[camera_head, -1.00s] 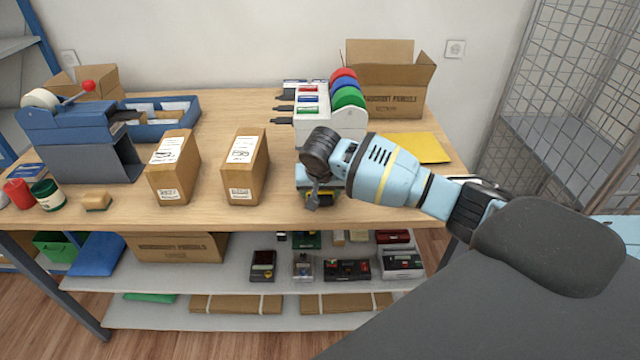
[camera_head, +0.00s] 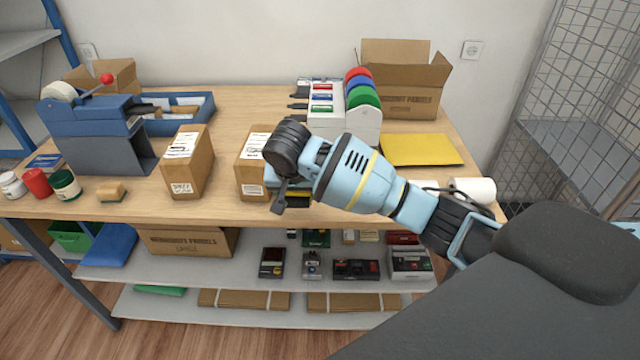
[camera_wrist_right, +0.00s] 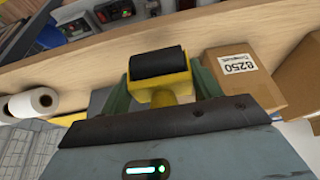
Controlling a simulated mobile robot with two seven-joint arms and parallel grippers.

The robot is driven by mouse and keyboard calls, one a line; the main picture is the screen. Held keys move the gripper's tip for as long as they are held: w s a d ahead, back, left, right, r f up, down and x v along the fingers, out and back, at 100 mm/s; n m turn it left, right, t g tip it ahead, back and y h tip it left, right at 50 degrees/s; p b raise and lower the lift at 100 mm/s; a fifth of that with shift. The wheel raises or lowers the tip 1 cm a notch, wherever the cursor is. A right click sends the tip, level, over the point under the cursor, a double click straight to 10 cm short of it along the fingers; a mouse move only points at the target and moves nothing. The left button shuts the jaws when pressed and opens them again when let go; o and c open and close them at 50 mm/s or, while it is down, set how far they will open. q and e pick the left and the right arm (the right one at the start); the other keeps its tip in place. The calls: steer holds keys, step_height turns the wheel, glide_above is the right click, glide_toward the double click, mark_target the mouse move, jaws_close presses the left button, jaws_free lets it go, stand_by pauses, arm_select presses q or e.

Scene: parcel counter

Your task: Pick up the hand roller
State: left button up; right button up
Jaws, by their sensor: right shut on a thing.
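The hand roller has a yellow frame and a black roller. In the right wrist view the hand roller (camera_wrist_right: 160,75) sits between the two green fingers of my right gripper (camera_wrist_right: 160,95), which is shut on it. In the head view my right gripper (camera_head: 285,192) is at the counter's front part, beside the right one of two upright cartons. My wrist hides most of the roller there; only a little yellow and black shows. I cannot tell whether the roller touches the counter. My left gripper is not in view.
The right upright carton (camera_head: 252,180) stands close by on the left, partly covered by my wrist. Another carton (camera_head: 187,165) stands further left. A tape dispenser rack (camera_head: 345,125), a yellow envelope (camera_head: 420,149) and a white roll (camera_head: 473,190) are also on the counter (camera_head: 225,208).

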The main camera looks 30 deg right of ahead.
steer(key=a, duration=0.6)
steer(key=shift+s+r, duration=0.2)
steer(key=shift+r, duration=0.1)
